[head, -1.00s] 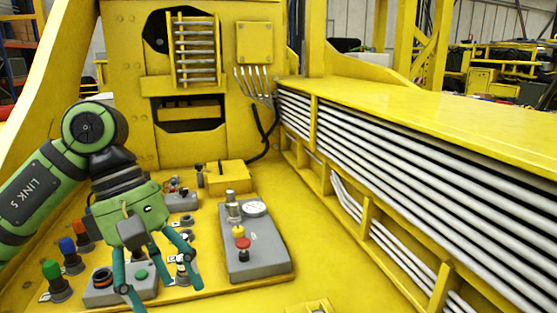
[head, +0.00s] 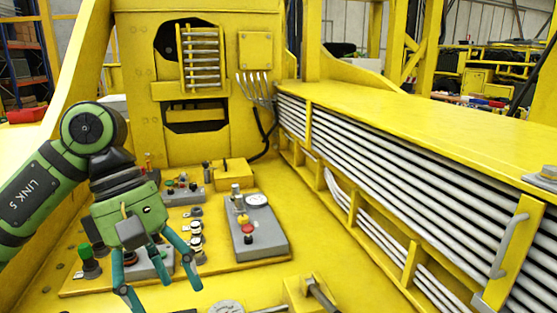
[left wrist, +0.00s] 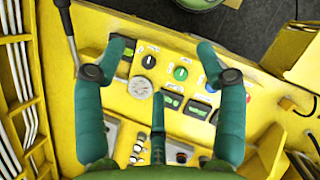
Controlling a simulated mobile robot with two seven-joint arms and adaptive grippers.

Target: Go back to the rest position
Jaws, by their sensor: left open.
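My left gripper (head: 160,288) is at the lower left of the head view, with its teal fingers spread and nothing between them. It hangs in front of the control panels on the yellow deck (head: 320,265); whether it touches anything is unclear there. In the left wrist view the open fingers (left wrist: 162,65) frame a yellow panel with a round gauge (left wrist: 141,87), a green knob (left wrist: 181,73) and several small switches. The panel appears beyond the fingertips. My right gripper is in neither view.
A grey control box (head: 258,235) with a red button stands right of my left gripper. A long yellow beam side with silver pipes (head: 400,160) runs along the right, with a grey handle (head: 508,240). A yellow wall (head: 150,120) stands behind. Yellow deck lies between box and beam.

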